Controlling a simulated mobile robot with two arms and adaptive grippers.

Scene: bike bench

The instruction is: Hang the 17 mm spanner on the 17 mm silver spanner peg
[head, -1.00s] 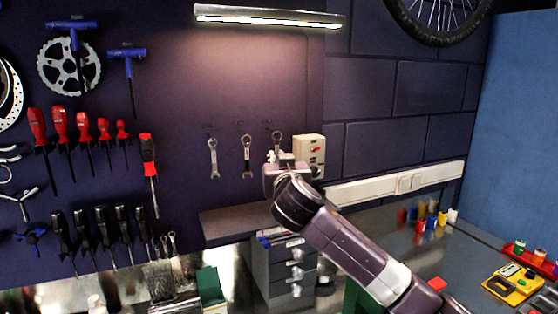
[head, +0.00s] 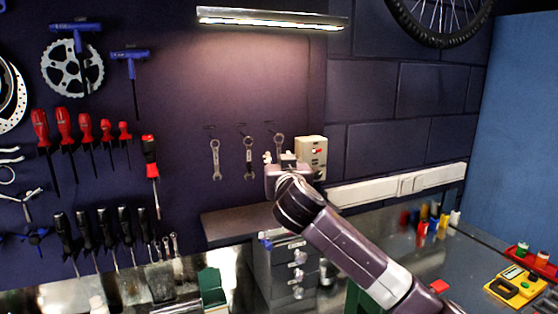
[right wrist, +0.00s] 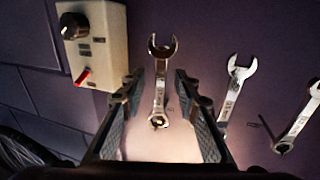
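Three silver spanners hang in a row on the dark wall panel: the left spanner (head: 215,160), the middle spanner (head: 249,158) and the right spanner (head: 279,140), each ring end up. I cannot read their sizes. The right spanner, beside the switch box, also shows in the right wrist view (right wrist: 160,88), turned upside down, between the fingers of my right gripper (right wrist: 158,80). These fingers are open, with gaps on both sides of the shaft. In the head view my right gripper (head: 284,165) covers its lower part. The peg at its ring is too small to make out. My left gripper is out of view.
A cream switch box (head: 311,152) with a red lever is mounted close beside the right spanner; it also shows in the wrist view (right wrist: 98,48). A small shelf (head: 232,222) and a drawer unit (head: 282,270) stand below. Screwdrivers hang at the left.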

